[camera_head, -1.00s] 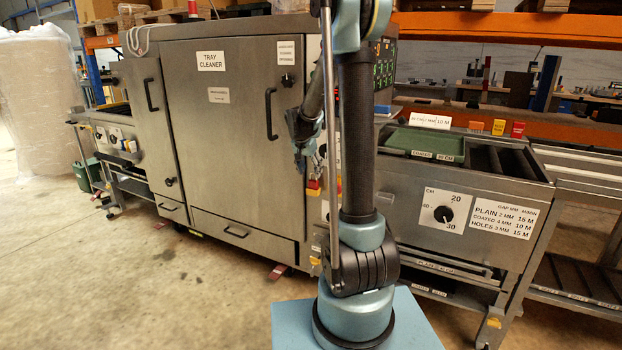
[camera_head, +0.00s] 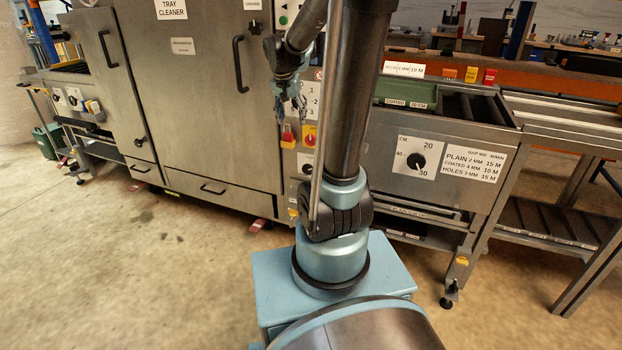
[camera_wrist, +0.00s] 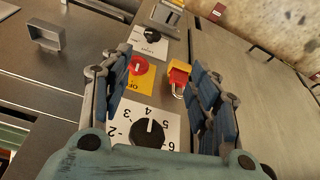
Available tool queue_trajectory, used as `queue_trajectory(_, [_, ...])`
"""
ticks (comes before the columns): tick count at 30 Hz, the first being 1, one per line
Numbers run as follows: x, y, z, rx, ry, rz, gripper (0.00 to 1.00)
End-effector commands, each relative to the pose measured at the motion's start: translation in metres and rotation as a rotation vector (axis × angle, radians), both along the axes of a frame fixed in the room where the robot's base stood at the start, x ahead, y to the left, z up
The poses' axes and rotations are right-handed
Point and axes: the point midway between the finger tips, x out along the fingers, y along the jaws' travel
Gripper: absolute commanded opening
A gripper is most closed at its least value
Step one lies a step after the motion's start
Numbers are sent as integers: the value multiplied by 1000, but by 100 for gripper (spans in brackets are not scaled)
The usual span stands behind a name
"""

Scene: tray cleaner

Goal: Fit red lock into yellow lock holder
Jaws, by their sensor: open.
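The red lock (camera_head: 287,130) is on the front panel of the machine, at the yellow lock holder (camera_head: 288,144). In the wrist view, which shows the panel upside down, the red lock (camera_wrist: 178,77) overlaps the yellow holder (camera_wrist: 183,67), with its metal shackle pointing away from the holder. Whether it is fully seated I cannot tell. My gripper (camera_head: 291,110) is open and empty, just above the lock in the head view. In the wrist view my gripper's fingers (camera_wrist: 160,62) are spread, with the lock nearer the right finger and apart from it.
A red rotary switch on a yellow plate (camera_wrist: 139,67) is beside the lock, between the fingers in the wrist view. A numbered dial (camera_wrist: 148,132) and a black knob (camera_wrist: 152,36) are on the same panel. A green tray (camera_head: 405,92) lies at the right. The floor in front is clear.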

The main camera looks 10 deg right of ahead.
Motion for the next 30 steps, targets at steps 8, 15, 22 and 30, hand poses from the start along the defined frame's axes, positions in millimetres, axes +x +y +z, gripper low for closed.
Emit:
queue_trajectory(8, [-87,-10,-4,11,44,120,55])
queue_trajectory(15, [-156,-12,-21,24,76,229,55])
queue_trajectory(22, [-217,-12,-47,37,100,335,55])
queue_trajectory(30, [-270,-7,-81,52,117,441,55])
